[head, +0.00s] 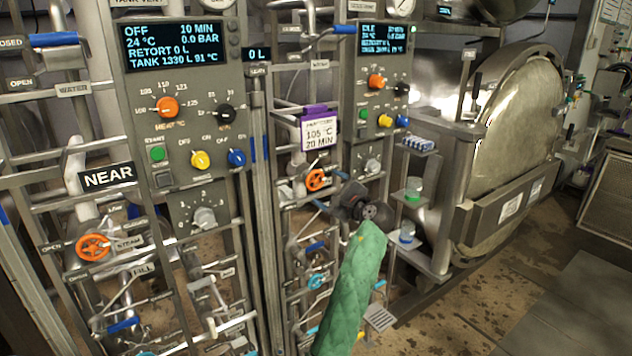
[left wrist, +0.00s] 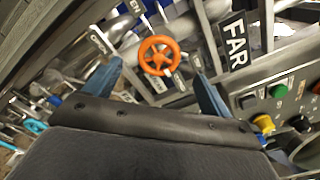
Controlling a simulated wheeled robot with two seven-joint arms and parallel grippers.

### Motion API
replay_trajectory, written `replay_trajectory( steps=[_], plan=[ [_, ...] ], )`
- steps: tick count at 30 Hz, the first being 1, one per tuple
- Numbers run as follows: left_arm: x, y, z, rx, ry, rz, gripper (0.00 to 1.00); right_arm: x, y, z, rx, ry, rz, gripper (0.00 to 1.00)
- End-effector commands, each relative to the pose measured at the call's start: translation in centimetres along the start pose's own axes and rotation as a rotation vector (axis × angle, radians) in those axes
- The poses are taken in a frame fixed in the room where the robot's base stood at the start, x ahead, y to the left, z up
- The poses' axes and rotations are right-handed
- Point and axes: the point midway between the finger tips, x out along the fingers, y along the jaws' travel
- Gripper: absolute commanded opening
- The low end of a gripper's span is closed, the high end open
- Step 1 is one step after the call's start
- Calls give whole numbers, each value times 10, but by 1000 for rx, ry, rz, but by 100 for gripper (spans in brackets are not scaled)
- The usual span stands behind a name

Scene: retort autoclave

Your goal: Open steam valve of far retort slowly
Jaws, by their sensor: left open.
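My left gripper (head: 330,191) is just right of the wheel in the head view. Its blue fingers are spread and empty. In the left wrist view the wheel lies ahead, between and beyond the fingertips; I see no contact. My right gripper is not in view.
The near retort's orange steam wheel (head: 93,247) is at the left, under the NEAR label (head: 108,177). A purple-topped card (head: 318,128) hangs above the far wheel. A shelf with small jars (head: 413,189) stands right of my gripper. Pipes crowd the wheel; open floor lies at lower right.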

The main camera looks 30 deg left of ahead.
Motion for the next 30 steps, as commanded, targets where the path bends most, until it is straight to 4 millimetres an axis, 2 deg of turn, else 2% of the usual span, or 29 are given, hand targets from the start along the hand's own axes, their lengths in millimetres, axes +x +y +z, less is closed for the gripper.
replay_trajectory(
  steps=[8, 21, 30],
  plan=[
    [13, -2, 1, 45, 1, -2, 83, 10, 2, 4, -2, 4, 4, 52],
    [67, -2, 1, 43, 2, -2, 83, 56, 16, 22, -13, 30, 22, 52],
    [78, 0, -1, 41, 3, -2, 83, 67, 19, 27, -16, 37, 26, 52]
  ],
)
